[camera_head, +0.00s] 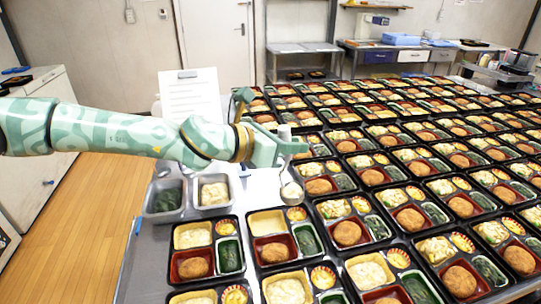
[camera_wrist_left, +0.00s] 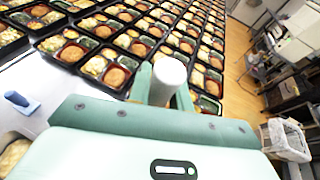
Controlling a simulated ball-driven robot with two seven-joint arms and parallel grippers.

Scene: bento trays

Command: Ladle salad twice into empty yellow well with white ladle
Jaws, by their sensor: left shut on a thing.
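My left gripper (camera_head: 286,145) is shut on the white ladle's handle, whose end shows between the fingers in the left wrist view (camera_wrist_left: 170,74). The ladle (camera_head: 291,193) hangs upright with its bowl low, near the back right of a black bento tray. Whether the bowl holds salad is too small to tell. That tray's back left yellow well (camera_head: 266,223) looks empty, and the bowl is to its right and above it. The salad container (camera_head: 214,206) stands left of the ladle, with pale salad in it. My right gripper is not in view.
A metal container of dark greens (camera_head: 151,210) stands left of the salad. A tray with filled wells (camera_head: 240,270) is at the front left. Many filled bento trays cover the table to the right. A blue handle (camera_wrist_left: 20,101) shows in the left wrist view. A paper sheet (camera_head: 190,92) stands behind.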

